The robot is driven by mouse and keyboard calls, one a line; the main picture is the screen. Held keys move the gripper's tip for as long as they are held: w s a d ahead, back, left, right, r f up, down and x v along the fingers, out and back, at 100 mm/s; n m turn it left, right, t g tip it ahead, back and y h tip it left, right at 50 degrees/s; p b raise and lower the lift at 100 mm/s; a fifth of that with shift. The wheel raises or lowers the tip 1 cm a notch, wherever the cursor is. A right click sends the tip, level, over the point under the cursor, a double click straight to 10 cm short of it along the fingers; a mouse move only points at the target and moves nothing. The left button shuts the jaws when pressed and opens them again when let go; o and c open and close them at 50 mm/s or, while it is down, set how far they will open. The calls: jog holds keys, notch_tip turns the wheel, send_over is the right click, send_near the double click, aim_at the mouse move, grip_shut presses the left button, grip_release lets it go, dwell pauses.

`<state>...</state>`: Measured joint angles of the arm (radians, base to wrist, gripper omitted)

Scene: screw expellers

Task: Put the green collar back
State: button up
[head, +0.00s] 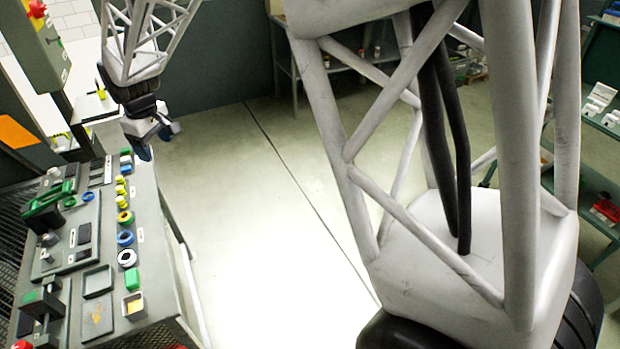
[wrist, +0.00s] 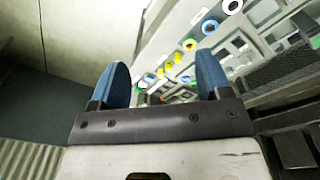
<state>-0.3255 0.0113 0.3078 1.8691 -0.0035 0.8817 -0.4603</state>
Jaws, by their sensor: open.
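My gripper (head: 155,140) is above the far end of the bench, near its right edge, in the head view. In the wrist view its two blue fingers (wrist: 162,76) stand wide apart with nothing between them. In the head view a green piece (head: 125,152) lies at the far end of the row of parts. I cannot tell for certain which green piece is the collar, nor where it seats.
The bench (head: 160,250) carries a row with yellow pieces (head: 121,190), a yellow ring (head: 125,217), a blue ring (head: 125,238), a black-and-white ring (head: 127,258) and a green block (head: 132,278). A green-handled device (head: 45,208) stands left. The floor right of the bench is clear.

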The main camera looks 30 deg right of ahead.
jog(key=s+d+r+m+t, duration=0.1)
jog(key=s+d+r+m, duration=0.1)
jog(key=s+d+r, duration=0.4)
jog(key=s+d+r+m, duration=0.2)
jog(key=s+d, duration=0.6)
jog(key=s, duration=0.2)
jog(key=s+d+m, duration=0.2)
jog(key=s+d, duration=0.2)
jog(key=s, duration=0.6)
jog(key=s+d+f+m, duration=0.1)
jog(key=s+d+m, duration=0.2)
jog(key=s, duration=0.8)
jog(key=shift+s+d+t, duration=0.2)
jog(key=shift+d+t, duration=0.2)
jog(key=shift+d, duration=0.55)
